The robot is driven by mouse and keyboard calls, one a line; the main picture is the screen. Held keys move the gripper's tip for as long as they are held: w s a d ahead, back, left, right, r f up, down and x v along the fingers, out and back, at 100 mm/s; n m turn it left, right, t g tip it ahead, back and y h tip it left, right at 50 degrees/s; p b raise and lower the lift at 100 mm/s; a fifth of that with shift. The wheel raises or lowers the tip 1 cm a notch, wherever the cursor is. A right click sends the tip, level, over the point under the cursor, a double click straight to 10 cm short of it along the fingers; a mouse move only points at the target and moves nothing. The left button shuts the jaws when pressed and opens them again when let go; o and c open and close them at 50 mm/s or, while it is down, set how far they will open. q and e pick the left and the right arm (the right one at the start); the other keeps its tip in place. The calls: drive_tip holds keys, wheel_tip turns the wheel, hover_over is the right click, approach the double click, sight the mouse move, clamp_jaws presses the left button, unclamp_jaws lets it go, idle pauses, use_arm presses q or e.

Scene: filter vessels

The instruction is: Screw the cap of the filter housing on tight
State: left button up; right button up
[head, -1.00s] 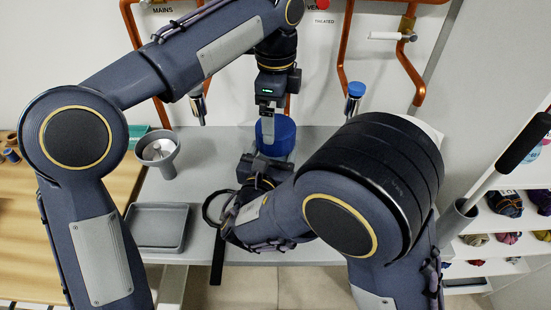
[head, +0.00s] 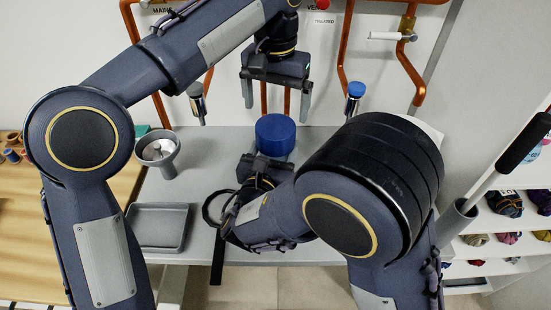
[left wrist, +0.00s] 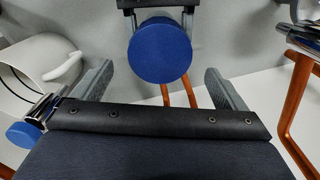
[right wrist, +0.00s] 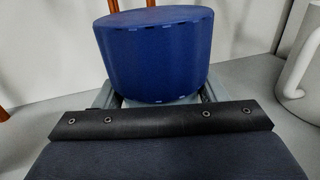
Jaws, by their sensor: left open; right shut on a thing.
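The blue round cap (head: 275,134) sits on top of the filter housing on the grey worktop. It also shows from above in the left wrist view (left wrist: 160,50) and side-on in the right wrist view (right wrist: 155,55). My left gripper (head: 276,112) is above the cap, pointing down, its fingers wide apart and clear of it. My right gripper (head: 268,165) is low at the near side of the housing, shut on its body below the cap. The housing body is mostly hidden by the cap and that gripper. I cannot tell how tight the cap is.
A grey funnel-shaped cup (head: 160,153) and a shallow grey tray (head: 158,228) are on the left of the worktop. Copper pipes (head: 345,60) run up the back wall. A blue-topped fitting (head: 355,92) stands behind on the right. A white mug-like shape (right wrist: 300,80) shows in the right wrist view.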

sight(275, 126)
use_arm(q)
drive_tip(key=shift+f, duration=4.05)
drive_tip(key=c, duration=1)
drive_tip(key=o, duration=1.1)
drive_tip(key=shift+o, duration=0.2)
drive_tip(key=shift+r, duration=0.15)
wheel_tip(275, 126, up, 12)
